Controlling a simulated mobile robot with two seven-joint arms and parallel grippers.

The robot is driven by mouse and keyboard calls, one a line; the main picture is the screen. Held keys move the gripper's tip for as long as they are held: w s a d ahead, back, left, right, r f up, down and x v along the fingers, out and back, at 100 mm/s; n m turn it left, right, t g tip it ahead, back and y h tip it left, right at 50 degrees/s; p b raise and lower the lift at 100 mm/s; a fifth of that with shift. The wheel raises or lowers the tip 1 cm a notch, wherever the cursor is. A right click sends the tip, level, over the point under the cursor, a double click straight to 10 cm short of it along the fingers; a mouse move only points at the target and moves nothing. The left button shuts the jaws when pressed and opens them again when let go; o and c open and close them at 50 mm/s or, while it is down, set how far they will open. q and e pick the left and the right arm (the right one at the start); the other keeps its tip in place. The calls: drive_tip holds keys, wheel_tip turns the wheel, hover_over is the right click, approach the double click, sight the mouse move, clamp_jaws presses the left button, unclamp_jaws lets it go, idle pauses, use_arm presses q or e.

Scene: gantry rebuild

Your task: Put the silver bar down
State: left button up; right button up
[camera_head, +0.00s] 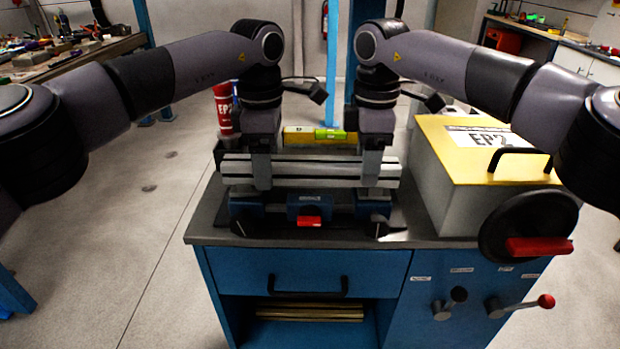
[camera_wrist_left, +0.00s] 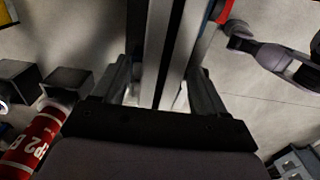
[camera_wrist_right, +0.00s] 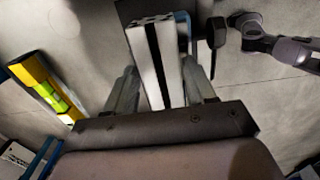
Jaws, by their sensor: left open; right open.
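The silver bar (camera_head: 315,174) lies level across the front of the bench, over a blue vise (camera_head: 308,205) with a red front piece. My left gripper (camera_head: 262,184) is open around the left part of the bar. My right gripper (camera_head: 371,181) is open around its right part. In the left wrist view the bar (camera_wrist_left: 157,45) runs between the two fingers. In the right wrist view the bar's end (camera_wrist_right: 150,40) shows, with the bar between the spread fingers. I cannot tell whether the bar's underside fully touches the vise.
A yellow-topped box (camera_head: 468,150) marked EP2 with a black handle stands at the bench's right. A yellow-green level (camera_head: 315,134) lies behind the bar. A red canister (camera_head: 223,108) stands behind left. The grey benchtop (camera_head: 215,232) has a narrow free front strip.

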use_arm(q)
wheel_tip(320, 180, up, 7)
drive_tip(key=shift+r, duration=0.2)
use_arm(e)
drive_tip(key=shift+s+a+f, duration=0.15)
drive_tip(key=shift+s+f, duration=0.2)
drive_tip(key=shift+f, duration=0.15)
drive_tip(key=r, duration=0.9)
drive_tip(key=shift+w, duration=0.25)
